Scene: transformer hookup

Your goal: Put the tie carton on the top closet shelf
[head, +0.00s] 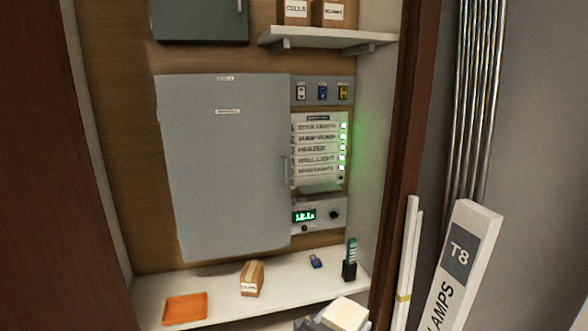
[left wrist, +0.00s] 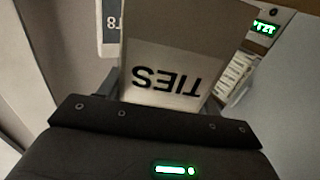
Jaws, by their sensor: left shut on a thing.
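The tie carton (left wrist: 150,65) fills the upper middle of the left wrist view. Its TIES label reads upside down there. My left gripper (head: 325,322) is shut on it, at the bottom edge of the head view, where the pale top of the carton (head: 346,314) shows. The carton is in front of and below the closet's lower shelf. The top closet shelf (head: 328,38) is at the upper right inside the closet, well above the gripper. My right gripper is in neither view.
Two cartons (head: 334,12) stand on the top shelf, with bare shelf to their right. A grey cabinet door (head: 225,165) and the right closet frame (head: 402,150) flank the panel.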

